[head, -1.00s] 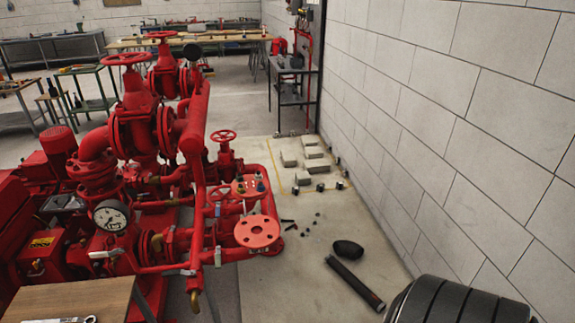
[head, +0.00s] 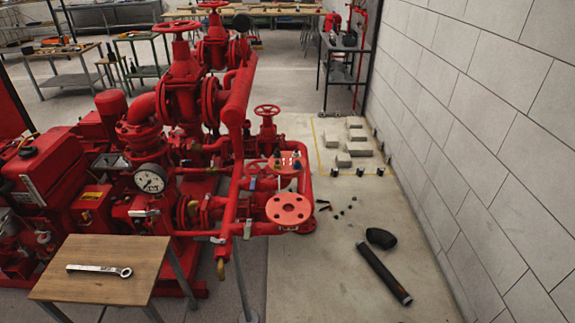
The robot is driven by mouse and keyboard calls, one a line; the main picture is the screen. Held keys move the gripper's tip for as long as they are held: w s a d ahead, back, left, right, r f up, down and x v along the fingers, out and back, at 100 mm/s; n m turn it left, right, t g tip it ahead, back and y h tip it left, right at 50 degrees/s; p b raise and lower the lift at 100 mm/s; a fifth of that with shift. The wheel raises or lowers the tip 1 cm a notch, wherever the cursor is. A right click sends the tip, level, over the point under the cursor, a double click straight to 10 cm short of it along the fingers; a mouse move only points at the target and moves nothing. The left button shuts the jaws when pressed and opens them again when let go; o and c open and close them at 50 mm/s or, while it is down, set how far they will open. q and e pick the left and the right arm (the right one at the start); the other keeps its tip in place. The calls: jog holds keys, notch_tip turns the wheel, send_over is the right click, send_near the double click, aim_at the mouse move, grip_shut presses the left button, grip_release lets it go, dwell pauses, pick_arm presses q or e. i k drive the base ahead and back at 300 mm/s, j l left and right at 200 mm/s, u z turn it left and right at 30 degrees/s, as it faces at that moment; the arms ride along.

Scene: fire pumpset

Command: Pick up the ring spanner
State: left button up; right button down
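The ring spanner (head: 99,270) is a silver metal tool in the head view at the lower left. It lies flat on a small wooden-topped table (head: 120,247), with its larger ring end toward the right. Neither of my grippers shows in the head view.
The red fire pumpset (head: 190,150) stands directly behind the small table. A black pipe (head: 384,272) and a black elbow (head: 381,238) lie on the concrete floor to the right. Grey blocks (head: 357,142) lie farther back near the white block wall (head: 480,130). Floor right of the table is partly clear.

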aim_at(69, 268)
jog(key=u, duration=1.5)
